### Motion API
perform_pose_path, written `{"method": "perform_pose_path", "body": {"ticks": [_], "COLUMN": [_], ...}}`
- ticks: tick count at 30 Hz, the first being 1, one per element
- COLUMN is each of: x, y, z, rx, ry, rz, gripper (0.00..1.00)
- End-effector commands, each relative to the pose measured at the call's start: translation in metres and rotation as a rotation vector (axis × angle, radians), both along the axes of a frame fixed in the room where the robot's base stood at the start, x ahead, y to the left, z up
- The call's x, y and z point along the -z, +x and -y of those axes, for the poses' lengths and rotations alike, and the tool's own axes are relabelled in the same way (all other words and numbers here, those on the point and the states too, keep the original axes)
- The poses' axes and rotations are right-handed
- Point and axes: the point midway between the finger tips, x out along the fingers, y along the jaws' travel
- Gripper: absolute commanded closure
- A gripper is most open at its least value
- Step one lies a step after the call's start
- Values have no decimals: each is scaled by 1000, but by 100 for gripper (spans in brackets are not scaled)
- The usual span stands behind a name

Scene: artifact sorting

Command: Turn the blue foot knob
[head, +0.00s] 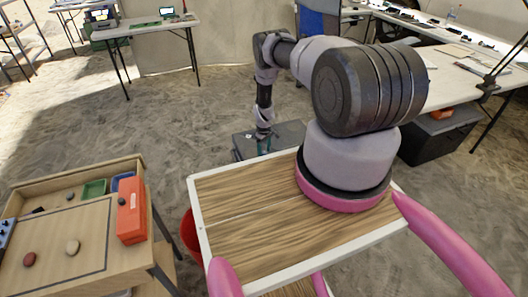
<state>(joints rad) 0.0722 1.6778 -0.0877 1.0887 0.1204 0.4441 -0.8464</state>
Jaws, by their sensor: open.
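I cannot make out a blue foot knob in the head view. My gripper (264,145), with teal fingers, is small and far off beyond the wooden top, pointing down. It is open, and I see nothing held in it. It is low over or in front of a dark grey box (285,133) on the sandy ground. The near part of that box is hidden by the wooden top, and I cannot tell whether the fingers touch anything.
My wood-topped platform (250,225) fills the middle front. A wooden sorting table (60,210) at left holds stones, trays and a red-orange box (131,215). A blue panel (7,236) is at its left edge. Long tables stand behind and right. Open sand (185,120) lies between.

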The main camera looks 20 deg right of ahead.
Motion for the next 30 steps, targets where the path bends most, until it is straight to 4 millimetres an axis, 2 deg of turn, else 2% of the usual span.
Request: {"method": "perform_pose_path", "body": {"ticks": [11,14,16,17,30], "x": [6,6,6,6,6], "y": [0,0,0,0,0], "z": [0,0,0,0,0], "rx": [0,0,0,0,78], "ry": [0,0,0,0,0], "rz": [0,0,0,0,1], "gripper": [33,68,94,100,100]}}
